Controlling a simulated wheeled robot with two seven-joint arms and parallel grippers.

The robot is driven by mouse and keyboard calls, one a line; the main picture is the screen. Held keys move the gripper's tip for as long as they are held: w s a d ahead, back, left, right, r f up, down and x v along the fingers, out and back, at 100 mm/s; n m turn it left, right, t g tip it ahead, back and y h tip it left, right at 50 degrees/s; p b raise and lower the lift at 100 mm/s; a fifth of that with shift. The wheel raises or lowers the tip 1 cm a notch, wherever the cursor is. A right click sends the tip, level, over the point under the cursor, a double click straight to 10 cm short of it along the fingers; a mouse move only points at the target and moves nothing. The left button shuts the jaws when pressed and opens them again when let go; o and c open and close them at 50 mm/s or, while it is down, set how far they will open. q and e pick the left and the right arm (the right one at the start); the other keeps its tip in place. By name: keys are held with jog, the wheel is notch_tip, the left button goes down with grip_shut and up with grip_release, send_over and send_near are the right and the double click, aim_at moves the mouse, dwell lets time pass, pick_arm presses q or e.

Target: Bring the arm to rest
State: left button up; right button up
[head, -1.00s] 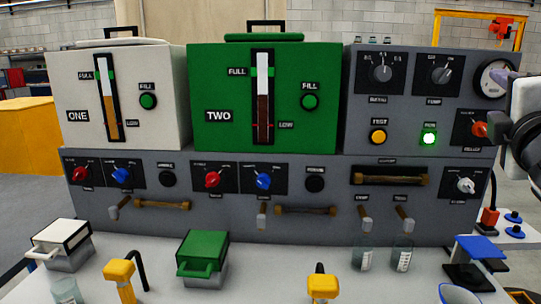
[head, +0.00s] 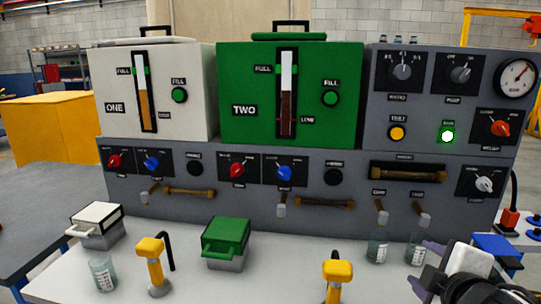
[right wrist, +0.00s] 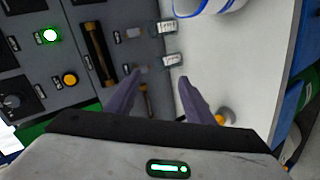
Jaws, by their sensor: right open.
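My right gripper (head: 424,268) is low at the lower right of the head view, over the worktop in front of the panel (head: 345,222). Its two purple fingers are apart, with nothing between them in the right wrist view (right wrist: 159,80). Two small glass beakers (head: 378,247) (head: 417,249) stand just beyond it, under the panel's spouts. My left gripper is not in view.
A white tank ONE (head: 180,110) and green tank TWO (head: 340,110) sit on the panel. A white box (head: 97,228), green box (head: 226,240), beaker (head: 102,273) and yellow-headed tools (head: 150,248) (head: 338,270) stand on the worktop (head: 275,265). A blue-topped stand (head: 497,246) is at right.

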jog(key=s+a+f+m+g+y, duration=0.2)
jog(key=s+a+f+m+g, duration=0.25)
jog(key=s+f, duration=0.75)
jog(key=s+a+f+m+g+y, duration=0.2)
jog(key=s+a+f+m+g, duration=0.3)
jog(key=s+f, duration=0.7)
pick_arm(q)
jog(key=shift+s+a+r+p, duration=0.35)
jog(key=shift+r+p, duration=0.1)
jog(key=shift+p, duration=0.6)
pick_arm(e)
jog(key=w+a+f+t+y, duration=0.2)
jog(key=w+a+f+t, duration=0.2)
jog(key=f, duration=0.5)
jog(key=a+t, duration=0.2)
jog(key=a, duration=0.1)
jog(key=shift+n, duration=0.35)
jog(key=shift+a+f, duration=0.1)
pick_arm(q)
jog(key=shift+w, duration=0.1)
